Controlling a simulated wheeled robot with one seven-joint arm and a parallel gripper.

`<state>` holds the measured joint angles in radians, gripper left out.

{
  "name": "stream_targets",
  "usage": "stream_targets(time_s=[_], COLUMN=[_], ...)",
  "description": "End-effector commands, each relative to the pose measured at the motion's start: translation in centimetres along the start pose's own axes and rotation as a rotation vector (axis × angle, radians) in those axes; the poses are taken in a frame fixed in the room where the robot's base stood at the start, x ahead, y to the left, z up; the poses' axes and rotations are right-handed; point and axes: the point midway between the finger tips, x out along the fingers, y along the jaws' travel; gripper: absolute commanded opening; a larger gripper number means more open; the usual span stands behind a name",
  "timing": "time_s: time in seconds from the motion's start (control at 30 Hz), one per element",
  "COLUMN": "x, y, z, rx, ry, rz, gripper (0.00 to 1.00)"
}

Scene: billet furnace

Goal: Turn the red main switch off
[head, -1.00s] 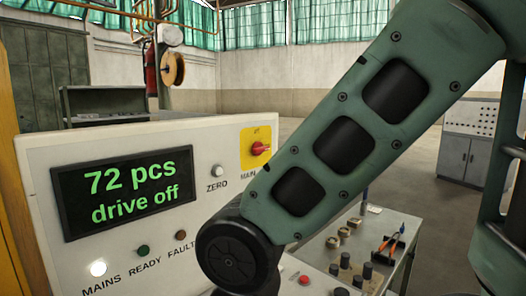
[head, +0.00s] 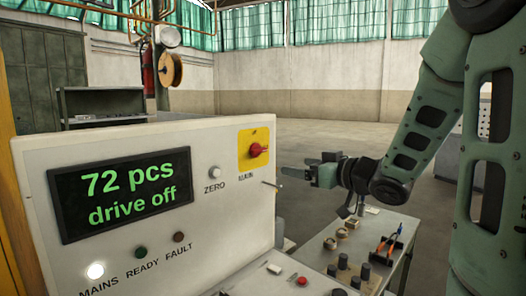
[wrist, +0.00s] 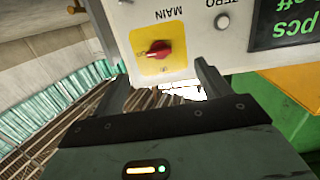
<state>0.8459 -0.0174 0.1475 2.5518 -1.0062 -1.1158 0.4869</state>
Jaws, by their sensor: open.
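The red main switch (head: 256,150) is a rotary knob on a yellow plate at the upper right of the pale control panel (head: 226,205). In the wrist view the knob (wrist: 158,50) shows upside down, beyond the fingertips and roughly between them. My gripper (head: 292,172) is to the right of the panel, apart from the switch, with its fingers pointing left. In the wrist view my gripper (wrist: 155,75) is open and empty. The exact setting of the knob is too small to read.
The display (head: 120,193) reads "72 pcs" and "drive off". The MAINS lamp (head: 95,270) is lit white. A white ZERO button (head: 215,172) sits left of the switch. Open floor lies behind.

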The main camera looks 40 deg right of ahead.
Motion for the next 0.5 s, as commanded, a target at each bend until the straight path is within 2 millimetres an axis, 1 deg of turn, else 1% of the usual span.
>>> stream_targets(time_s=[0.03,0.1,0.23,0.37,0.5], x=[-1.0,-1.9,-2.5,-1.3,1.2], y=[0.8,1.3,1.5,1.4,1.3], z=[-0.4,-0.9,-1.4,-1.6,-1.9], rx=[0.006,0.013,0.019,0.020,0.022], ry=[0.029,0.060,0.088,0.091,0.090], rz=[-0.001,-0.014,-0.031,-0.036,-0.037], gripper=[0.76,0.76,0.76,0.76,0.76])
